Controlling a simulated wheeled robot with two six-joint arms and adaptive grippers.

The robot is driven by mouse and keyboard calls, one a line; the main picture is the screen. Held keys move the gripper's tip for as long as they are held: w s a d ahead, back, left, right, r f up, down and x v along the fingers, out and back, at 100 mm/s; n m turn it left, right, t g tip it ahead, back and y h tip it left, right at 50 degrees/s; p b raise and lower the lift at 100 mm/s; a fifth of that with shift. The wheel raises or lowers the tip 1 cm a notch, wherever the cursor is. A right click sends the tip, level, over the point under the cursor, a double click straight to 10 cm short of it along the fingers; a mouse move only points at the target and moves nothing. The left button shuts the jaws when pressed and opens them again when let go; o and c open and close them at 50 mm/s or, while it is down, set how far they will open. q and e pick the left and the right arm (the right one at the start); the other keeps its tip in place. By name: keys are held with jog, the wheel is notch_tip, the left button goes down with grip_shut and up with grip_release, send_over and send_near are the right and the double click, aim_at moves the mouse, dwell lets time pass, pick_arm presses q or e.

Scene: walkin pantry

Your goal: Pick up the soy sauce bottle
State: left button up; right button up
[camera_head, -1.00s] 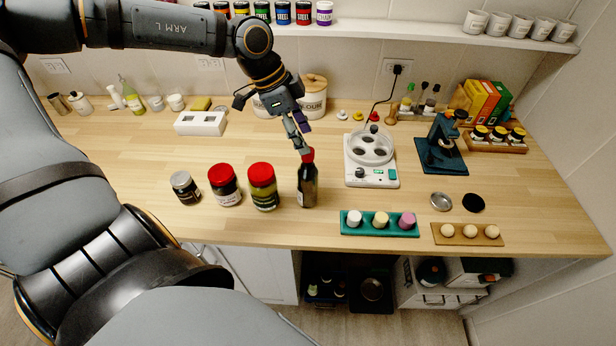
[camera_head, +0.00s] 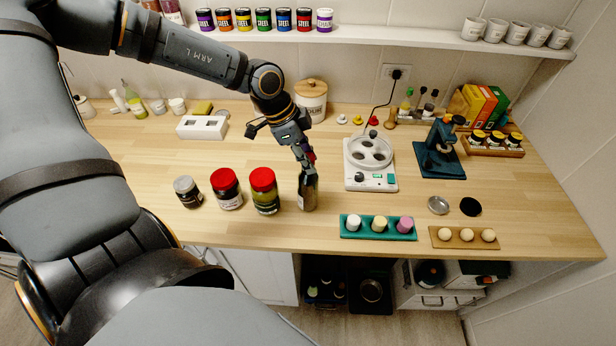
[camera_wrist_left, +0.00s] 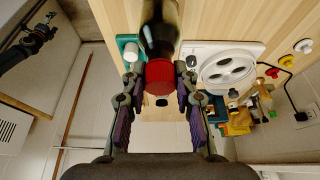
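The soy sauce bottle (camera_head: 308,192), dark with a red cap, stands upright on the wooden counter, right of the red-lidded jars. My left gripper (camera_head: 307,163) is at its top from above and hides most of the cap in the head view. In the left wrist view, the red cap (camera_wrist_left: 160,78) lies between the two fingers of the left gripper (camera_wrist_left: 160,84). The fingers are spread on either side of it, and no firm grip shows. A dark part of what looks like my right gripper (camera_wrist_left: 38,36) shows small at the upper left there; its fingers are unclear.
Left of the bottle stand a green-filled jar (camera_head: 264,192), a dark jar (camera_head: 227,190) and a grey-lidded jar (camera_head: 187,192). A teal tray (camera_head: 379,234) lies front right, and a white device (camera_head: 370,181) stands right.

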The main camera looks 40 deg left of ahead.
pick_arm(q)
grip_shut()
